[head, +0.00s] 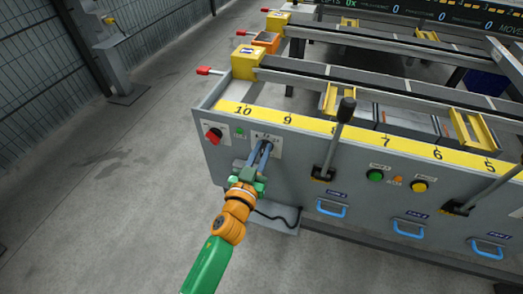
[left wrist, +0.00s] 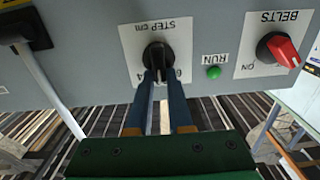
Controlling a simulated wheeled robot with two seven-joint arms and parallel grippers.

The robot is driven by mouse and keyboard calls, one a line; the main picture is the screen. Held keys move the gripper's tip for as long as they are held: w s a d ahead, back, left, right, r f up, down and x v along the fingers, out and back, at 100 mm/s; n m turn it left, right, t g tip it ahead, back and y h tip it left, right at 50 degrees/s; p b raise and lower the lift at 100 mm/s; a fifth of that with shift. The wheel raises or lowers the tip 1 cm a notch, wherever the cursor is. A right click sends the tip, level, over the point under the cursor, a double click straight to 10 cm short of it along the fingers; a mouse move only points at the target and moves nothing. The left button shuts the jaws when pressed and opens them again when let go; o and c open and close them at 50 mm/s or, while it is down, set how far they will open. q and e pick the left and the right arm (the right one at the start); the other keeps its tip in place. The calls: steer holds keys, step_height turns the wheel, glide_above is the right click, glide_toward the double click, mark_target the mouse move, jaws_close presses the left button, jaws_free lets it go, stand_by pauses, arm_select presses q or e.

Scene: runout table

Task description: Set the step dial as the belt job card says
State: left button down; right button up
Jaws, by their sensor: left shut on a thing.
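The step dial (left wrist: 157,56) is a black knob on a white plate marked "STEP cm" in the left wrist view, where the picture is upside down. My left gripper (left wrist: 161,80) is shut on the dial's knob, with a blue finger on each side of it. In the head view my left gripper (head: 262,152) reaches the dial's plate (head: 274,140) on the grey front panel, and its fingers cover most of the knob. The dial's numbers are mostly hidden; a "4" shows beside the fingers. The belt job card is not recognisable in these views. My right gripper is not in view.
A red BELTS switch (left wrist: 280,50) and a green RUN light (left wrist: 213,73) sit beside the dial. A black-knobbed lever (head: 336,135) stands out from the panel to the right. Blue drawer handles (head: 331,208) line the lower panel. Open floor (head: 110,190) lies left.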

arm_select(q)
steer(key=shift+s+d+f+m+b, duration=0.1)
steer(key=shift+d+m+b, duration=0.1)
steer(key=shift+m, duration=1.2)
steer(key=shift+s+d+f+m+b, duration=0.1)
steer(key=shift+d+m+b, duration=0.1)
steer(key=shift+m, duration=1.2)
steer(key=shift+d+f+m+b, duration=0.1)
steer(key=shift+d+m+b, duration=0.1)
steer(key=shift+m, duration=1.2)
steer(key=c, duration=0.8)
jaws_free()
